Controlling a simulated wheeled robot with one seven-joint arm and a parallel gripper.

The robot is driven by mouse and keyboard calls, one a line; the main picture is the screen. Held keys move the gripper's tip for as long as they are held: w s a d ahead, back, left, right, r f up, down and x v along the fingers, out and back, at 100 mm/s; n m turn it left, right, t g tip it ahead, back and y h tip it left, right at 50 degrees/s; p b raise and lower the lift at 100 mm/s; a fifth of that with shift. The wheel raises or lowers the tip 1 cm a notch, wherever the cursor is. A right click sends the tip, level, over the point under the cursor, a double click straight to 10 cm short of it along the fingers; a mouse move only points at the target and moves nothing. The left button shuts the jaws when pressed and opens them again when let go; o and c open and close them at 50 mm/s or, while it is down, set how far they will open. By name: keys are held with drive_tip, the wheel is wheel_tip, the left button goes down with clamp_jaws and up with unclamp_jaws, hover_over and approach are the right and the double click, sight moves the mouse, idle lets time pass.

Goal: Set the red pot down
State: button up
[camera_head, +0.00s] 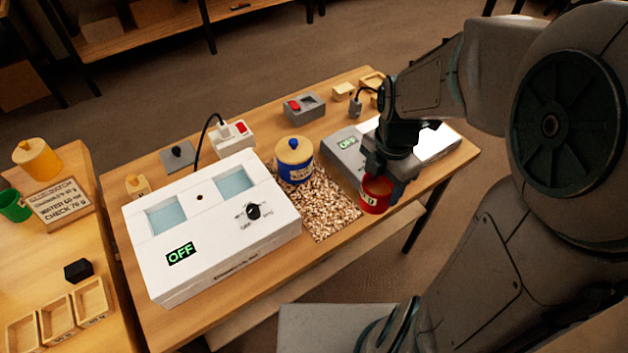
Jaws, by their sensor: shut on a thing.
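The red pot (374,196) is a small cup with a tan inside and a pale label on its front. My gripper (385,180) is shut on it at its upper right side. The pot shows in front of the grey device (346,152) with a green display, to the right of the speckled mat (325,217). I cannot tell whether the pot's base touches the bench (345,228) or hangs above it. My gripper and wrist hide part of the device.
A white box (215,225) marked OFF, with two water wells, fills the bench's left. A blue and yellow jar (295,168) stands on the mat. A grey switch box (304,106) and a power strip (232,137) are behind. A side table (60,225) holds a green cup (14,206).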

drive_tip(key=shift+w+a+f+b, duration=0.75)
drive_tip(key=shift+w+a+f, duration=0.05)
drive_tip(key=shift+a+f, duration=0.95)
drive_tip(key=shift+w+a+f+b, duration=0.7)
drive_tip(key=shift+w+a+f, duration=0.1)
drive_tip(key=shift+a+f, duration=0.95)
drive_tip(key=shift+w+a+f+b, duration=0.8)
drive_tip(key=shift+a+f, duration=0.85)
drive_tip(key=shift+f, duration=0.2)
drive_tip(key=shift+f, duration=0.1)
drive_tip(key=shift+f, duration=0.15)
drive_tip(key=o, duration=1.1)
